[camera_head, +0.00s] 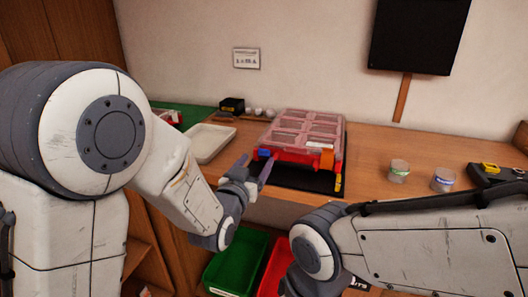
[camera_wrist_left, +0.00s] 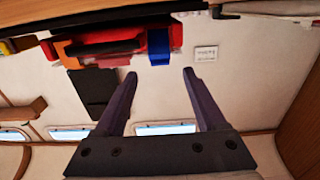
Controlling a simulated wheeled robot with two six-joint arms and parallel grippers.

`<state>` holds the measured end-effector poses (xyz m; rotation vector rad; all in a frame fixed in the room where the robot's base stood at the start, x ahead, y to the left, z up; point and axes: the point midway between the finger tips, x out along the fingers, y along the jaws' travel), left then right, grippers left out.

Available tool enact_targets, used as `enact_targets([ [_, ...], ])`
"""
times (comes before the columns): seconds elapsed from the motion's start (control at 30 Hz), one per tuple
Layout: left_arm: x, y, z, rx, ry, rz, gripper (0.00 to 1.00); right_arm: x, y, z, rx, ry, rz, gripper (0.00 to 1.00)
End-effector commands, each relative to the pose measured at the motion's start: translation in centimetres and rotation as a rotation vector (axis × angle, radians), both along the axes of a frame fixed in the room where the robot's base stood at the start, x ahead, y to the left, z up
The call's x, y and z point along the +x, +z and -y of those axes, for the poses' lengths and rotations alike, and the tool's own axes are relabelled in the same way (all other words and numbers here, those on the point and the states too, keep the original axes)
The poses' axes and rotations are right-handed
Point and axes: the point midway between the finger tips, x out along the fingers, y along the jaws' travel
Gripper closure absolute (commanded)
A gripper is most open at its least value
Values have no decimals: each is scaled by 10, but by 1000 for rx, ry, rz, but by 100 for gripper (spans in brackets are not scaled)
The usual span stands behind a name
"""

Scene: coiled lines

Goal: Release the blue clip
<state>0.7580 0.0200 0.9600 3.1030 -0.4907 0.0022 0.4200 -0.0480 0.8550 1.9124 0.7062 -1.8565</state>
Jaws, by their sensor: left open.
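A red case with a clear, compartmented lid (camera_head: 312,126) sits on a dark mat (camera_head: 300,180) on the wooden counter. The blue clip (camera_head: 264,153) is at the left of its front face; in the left wrist view the clip (camera_wrist_left: 158,47) shows on the red case edge. An orange clip (camera_head: 327,160) is at the right of the front. My left gripper (camera_head: 254,167) is open and empty just in front of the blue clip. In the left wrist view its fingertips (camera_wrist_left: 160,76) are spread, with the clip beyond them and apart. My right gripper's jaws are out of view.
A pale tray (camera_head: 208,140) lies left of the case. Two small jars (camera_head: 398,171) (camera_head: 443,180) and a black-and-yellow tool (camera_head: 492,173) are on the right. A green bin (camera_head: 237,262) and a red bin (camera_head: 275,270) stand below the counter front.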

Motion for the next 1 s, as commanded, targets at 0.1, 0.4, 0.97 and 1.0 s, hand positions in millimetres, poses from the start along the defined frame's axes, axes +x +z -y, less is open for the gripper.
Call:
enact_targets([
  [0.1, 24, 0, 7, 0, 0, 0, 28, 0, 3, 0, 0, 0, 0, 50],
  [0.4, 62, 0, 20, 0, 0, -1, 28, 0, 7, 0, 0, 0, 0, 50],
  [0.97, 67, 0, 22, 0, 0, -1, 100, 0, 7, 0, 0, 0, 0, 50],
  [1.0, 67, 0, 22, 0, 0, -1, 100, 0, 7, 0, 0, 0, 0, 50],
])
